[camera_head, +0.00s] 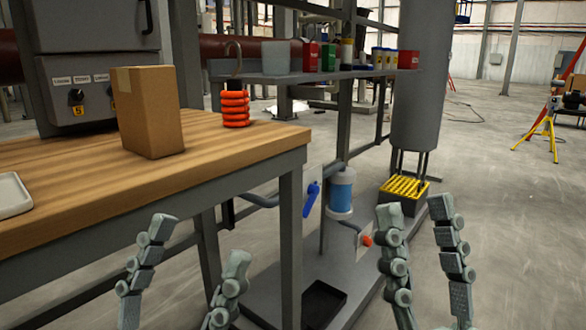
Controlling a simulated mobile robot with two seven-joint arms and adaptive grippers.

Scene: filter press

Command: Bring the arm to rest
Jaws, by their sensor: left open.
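My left gripper (200,243) is at the lower left of the head view, in front of the wooden workbench. Its two fingers are spread apart with nothing between them. My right gripper (414,211) is at the lower right, over the floor in front of the yellow grate. Its two fingers are apart and nothing shows between them. The lower parts of both grippers and both arms are cut off by the bottom of the frame.
The workbench (235,152) bears a cardboard box (150,115), an orange coil stack (235,108) and part of a white tray (12,195). A shelf (270,79) behind holds coloured containers. Open floor (520,230) lies at right.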

